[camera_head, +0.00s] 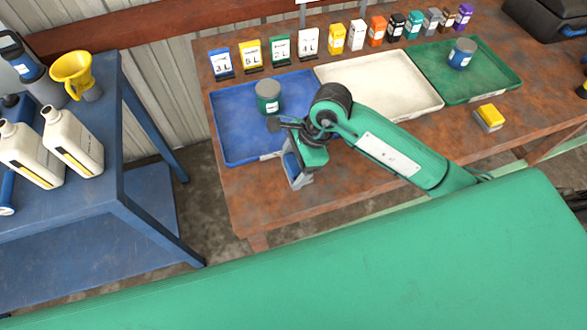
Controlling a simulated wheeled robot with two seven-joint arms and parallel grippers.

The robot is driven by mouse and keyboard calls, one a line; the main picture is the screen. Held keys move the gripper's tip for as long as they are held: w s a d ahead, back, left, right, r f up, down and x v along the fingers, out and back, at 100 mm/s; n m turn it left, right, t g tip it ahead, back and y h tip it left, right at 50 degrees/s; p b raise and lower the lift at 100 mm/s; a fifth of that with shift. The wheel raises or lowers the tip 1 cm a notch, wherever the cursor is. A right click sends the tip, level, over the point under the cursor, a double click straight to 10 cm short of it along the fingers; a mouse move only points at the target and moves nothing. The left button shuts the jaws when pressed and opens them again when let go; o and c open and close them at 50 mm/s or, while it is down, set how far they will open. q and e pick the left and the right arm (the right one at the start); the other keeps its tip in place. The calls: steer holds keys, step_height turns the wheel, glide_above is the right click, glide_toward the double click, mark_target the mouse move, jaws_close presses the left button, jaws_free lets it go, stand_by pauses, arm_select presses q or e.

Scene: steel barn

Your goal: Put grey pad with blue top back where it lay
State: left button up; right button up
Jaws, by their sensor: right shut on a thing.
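My right gripper (299,168) hangs over the front edge of the blue tray (225,136) and the rusty table in front of it. It is shut on the grey pad with blue top (290,167), which shows as a small blue and grey piece beside the jaws. The gripper hides much of the pad, and I cannot tell whether the pad touches the table. My left gripper is not in view.
A dark can (268,96) stands in the blue tray. A white tray (385,83) is empty; a green tray (490,84) holds a blue can (462,53). A grey pad with yellow top (489,117) lies front right. Number cards and small boxes line the back.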

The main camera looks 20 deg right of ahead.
mark_target(293, 172)
step_height(293, 172, down, 3)
steer(key=shift+f+p, duration=0.15)
steer(key=shift+p, duration=0.15)
steer(key=shift+f, duration=0.2)
steer(key=o, duration=0.9)
steer(key=shift+o, duration=0.2)
steer(key=shift+r, duration=0.1)
steer(key=shift+r, duration=0.1)
steer(key=b+v, duration=0.2)
steer(key=v, duration=1)
